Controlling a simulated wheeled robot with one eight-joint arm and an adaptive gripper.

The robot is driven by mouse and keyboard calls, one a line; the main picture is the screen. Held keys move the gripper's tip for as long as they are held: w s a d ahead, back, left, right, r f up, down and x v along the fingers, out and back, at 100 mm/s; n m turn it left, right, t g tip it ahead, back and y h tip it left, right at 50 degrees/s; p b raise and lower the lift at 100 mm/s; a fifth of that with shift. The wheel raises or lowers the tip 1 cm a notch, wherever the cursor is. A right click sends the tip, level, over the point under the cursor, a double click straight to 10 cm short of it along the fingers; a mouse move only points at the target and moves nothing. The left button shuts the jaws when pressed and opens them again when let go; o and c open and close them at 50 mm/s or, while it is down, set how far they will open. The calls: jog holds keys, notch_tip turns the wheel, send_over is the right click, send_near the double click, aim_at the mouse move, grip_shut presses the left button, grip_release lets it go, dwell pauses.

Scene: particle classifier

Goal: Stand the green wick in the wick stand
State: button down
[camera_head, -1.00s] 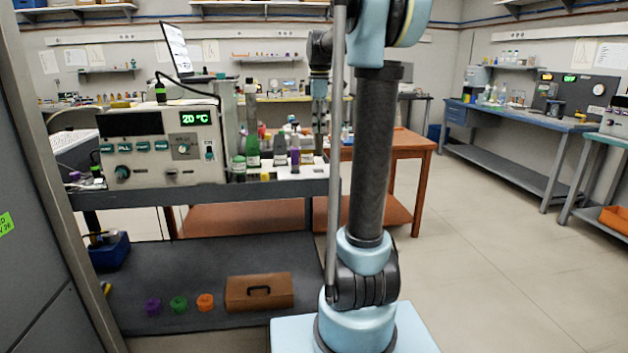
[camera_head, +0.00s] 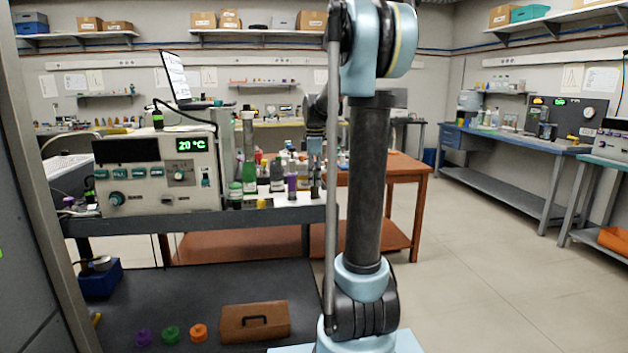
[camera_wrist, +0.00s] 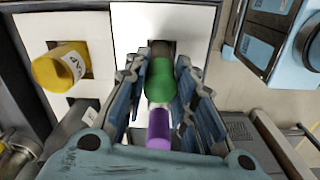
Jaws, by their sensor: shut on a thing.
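My gripper (camera_wrist: 160,92) has its two blue-padded fingers closed on the green wick (camera_wrist: 160,78). The wick's far end points at a dark opening in the white wick stand (camera_wrist: 130,20); I cannot tell whether it is inside. A purple piece (camera_wrist: 158,128) shows below the green, between the fingers; whether they are joined is unclear. A yellow cylinder (camera_wrist: 62,68) sits tilted in the picture at a square hole on the left. In the head view my gripper (camera_head: 315,185) is low over the bench, right of a purple cylinder (camera_head: 292,186); the green wick cannot be made out there.
A grey instrument (camera_head: 155,172) reading 20 °C fills the bench's left. A green bottle (camera_head: 248,165) and other bottles stand close to my gripper. Floor at the right is clear.

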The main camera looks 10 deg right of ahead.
jog(key=c, duration=1.3)
grip_release()
jog(key=shift+f, duration=0.1)
notch_tip(320, 180, up, 12)
jog(key=s+f+m+t, duration=0.1)
jog(key=s+f+m, duration=0.4)
jog(key=s, duration=0.5)
jog(key=s+f+m, duration=0.3)
jog(key=s+f, duration=0.3)
jog(key=s, duration=0.4)
jog(key=s+f+m, duration=0.2)
jog(key=s+f, duration=0.3)
jog(key=f, duration=0.1)
jog(key=s+f+m, duration=0.3)
jog(key=s+f, duration=0.2)
jog(key=s+f+m+t, duration=0.1)
jog(key=s+f+m, duration=0.1)
jog(key=s+f, duration=0.3)
jog(key=shift+f+m, duration=0.3)
jog(key=shift+f, duration=0.55)
jog(key=shift+w, duration=0.1)
